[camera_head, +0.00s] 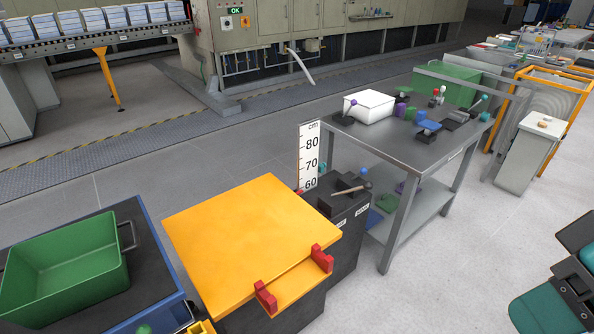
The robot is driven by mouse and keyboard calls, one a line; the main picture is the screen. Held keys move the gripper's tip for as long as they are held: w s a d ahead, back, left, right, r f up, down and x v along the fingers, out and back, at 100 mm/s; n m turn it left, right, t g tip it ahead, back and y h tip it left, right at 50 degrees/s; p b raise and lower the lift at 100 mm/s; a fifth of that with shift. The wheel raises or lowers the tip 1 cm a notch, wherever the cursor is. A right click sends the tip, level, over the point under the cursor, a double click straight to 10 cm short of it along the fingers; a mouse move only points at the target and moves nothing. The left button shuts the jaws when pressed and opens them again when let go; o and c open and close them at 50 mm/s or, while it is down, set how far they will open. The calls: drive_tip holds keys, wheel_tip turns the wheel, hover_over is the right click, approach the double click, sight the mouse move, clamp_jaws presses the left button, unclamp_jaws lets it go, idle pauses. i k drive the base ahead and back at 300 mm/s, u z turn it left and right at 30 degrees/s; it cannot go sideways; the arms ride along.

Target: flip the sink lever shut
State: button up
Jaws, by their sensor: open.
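I cannot make out a sink, or tell which lever is the sink lever. On the grey metal bench (400,143), a small lever with a purple tip (348,110) stands tilted on a dark base at the left end. Another lever with a light blue knob (480,103) leans up from a dark base at the right end. Parts of my teal and dark arm (545,309) show at the lower right, well apart from the bench. My gripper's fingertips are not in the picture.
A white box (369,106) and a green crate (452,84) sit on the bench. Nearer are a yellow-orange board (240,240) with red blocks, a dark cabinet with a hammer-like tool (352,189), and a green bin (65,268).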

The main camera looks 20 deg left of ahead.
sight(363, 171)
drive_tip(key=z, duration=0.15)
drive_tip(key=k, duration=0.65)
drive_tip(key=z, duration=0.5)
drive_tip(key=i, duration=1.4)
drive_tip(key=u, duration=1.05)
drive_tip(key=i, duration=0.35)
drive_tip(key=u, duration=0.3)
